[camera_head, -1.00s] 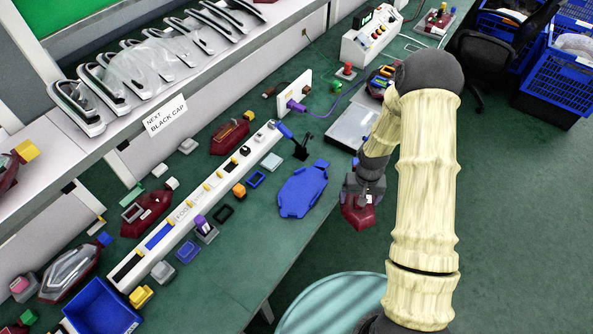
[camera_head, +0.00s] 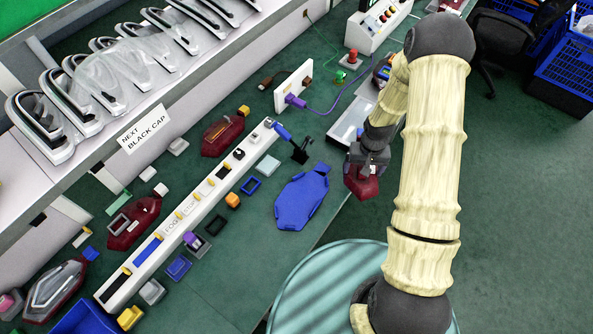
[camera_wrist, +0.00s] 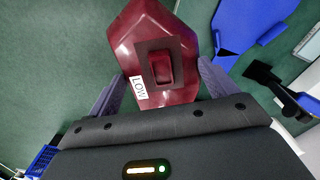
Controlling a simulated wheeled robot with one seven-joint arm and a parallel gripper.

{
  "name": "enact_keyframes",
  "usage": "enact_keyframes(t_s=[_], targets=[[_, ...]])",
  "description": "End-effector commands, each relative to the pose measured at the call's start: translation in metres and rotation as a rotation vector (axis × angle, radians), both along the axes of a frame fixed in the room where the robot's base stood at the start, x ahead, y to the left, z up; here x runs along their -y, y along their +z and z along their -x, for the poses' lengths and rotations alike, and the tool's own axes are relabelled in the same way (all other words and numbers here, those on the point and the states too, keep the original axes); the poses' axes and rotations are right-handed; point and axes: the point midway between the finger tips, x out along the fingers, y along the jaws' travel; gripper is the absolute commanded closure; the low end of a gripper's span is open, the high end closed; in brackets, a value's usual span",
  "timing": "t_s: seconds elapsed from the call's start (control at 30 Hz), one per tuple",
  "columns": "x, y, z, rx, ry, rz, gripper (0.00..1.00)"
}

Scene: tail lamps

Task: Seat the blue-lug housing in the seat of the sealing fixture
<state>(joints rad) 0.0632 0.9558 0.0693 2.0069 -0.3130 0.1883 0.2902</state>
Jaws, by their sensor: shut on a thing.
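My gripper (camera_head: 366,168) is shut on a dark red housing (camera_head: 361,184), held near the table's right edge. In the wrist view the housing (camera_wrist: 157,25) lies between the two fingers, with a raised block in a recess and a "LOW" label; no blue lug shows on it. A blue housing-shaped plate (camera_head: 302,200), which may be the fixture's seat, lies empty on the table left of my gripper. It also shows at the upper right of the wrist view (camera_wrist: 245,22). A housing with a blue lug (camera_head: 56,288) lies at the lower left.
A long white strip with slots (camera_head: 190,212) runs along the table, with small frames and caps beside it. A black stand with a blue handle (camera_head: 300,151) is close to the blue plate. Red housings (camera_head: 222,135) lie behind the strip. A shelf of lamp covers (camera_head: 100,75) stands at upper left.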

Motion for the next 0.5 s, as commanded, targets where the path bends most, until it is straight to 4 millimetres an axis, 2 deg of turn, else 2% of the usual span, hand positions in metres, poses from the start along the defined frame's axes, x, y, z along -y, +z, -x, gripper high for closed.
enact_keyframes(t_s=[0.37, 0.5], targets=[[-0.009, 0.0, 0.0, 0.0, 0.009, 0.0, 0.5], [-0.029, 0.002, 0.003, -0.001, -0.032, -0.001, 0.5]])
